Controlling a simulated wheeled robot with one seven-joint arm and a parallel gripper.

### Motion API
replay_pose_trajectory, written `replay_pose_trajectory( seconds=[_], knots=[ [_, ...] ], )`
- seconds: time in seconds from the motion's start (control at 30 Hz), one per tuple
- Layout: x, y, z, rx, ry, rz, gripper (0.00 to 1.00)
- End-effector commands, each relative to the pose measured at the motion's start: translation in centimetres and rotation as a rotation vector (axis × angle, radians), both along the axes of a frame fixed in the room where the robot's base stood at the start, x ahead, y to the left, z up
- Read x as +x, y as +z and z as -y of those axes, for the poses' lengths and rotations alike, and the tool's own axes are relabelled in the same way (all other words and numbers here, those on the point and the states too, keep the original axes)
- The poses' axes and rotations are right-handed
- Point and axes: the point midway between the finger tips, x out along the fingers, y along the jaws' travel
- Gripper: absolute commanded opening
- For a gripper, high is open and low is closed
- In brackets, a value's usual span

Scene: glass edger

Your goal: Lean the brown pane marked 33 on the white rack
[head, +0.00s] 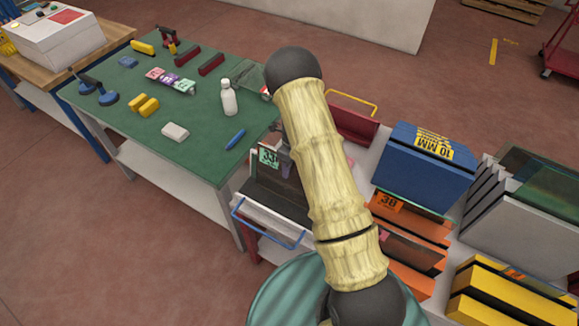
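The brown pane, dark and glossy with a green tag (268,157) reading 33, stands tilted left of my arm; its dark face (277,183) shows below the tag. Its lower edge is at a white-topped stand with a blue handle, and contact is unclear. A small grey part of my gripper (285,160) shows beside the tag. My arm hides most of the gripper, so its fingers and hold on the pane cannot be made out. A pale grey-white rack (525,222) with slanted slots stands at far right, with dark greenish panes leaning in it.
A blue rack (418,175) marked 10 MM, an orange rack (412,280) tagged 30 and a yellow rack (505,300) stand right of my arm. The blue handle (265,232) sticks out in front. The green-topped table (190,150) at left holds a white bottle (229,100) and several small items.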

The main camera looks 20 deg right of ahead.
Motion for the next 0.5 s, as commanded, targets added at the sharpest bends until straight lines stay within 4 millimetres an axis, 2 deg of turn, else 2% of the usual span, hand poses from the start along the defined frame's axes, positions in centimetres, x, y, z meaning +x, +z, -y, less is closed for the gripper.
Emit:
replay_pose_trajectory(
  seconds=[0.03,0.37,0.5],
  knots=[
    [0.45,0.08,0.6,-0.01,-0.004,0.015,0.31],
    [0.54,0.01,0.89,-0.015,-0.006,0.017,0.31],
    [0.71,0.58,1.04,-0.016,-0.007,0.02,0.31]
  ],
)
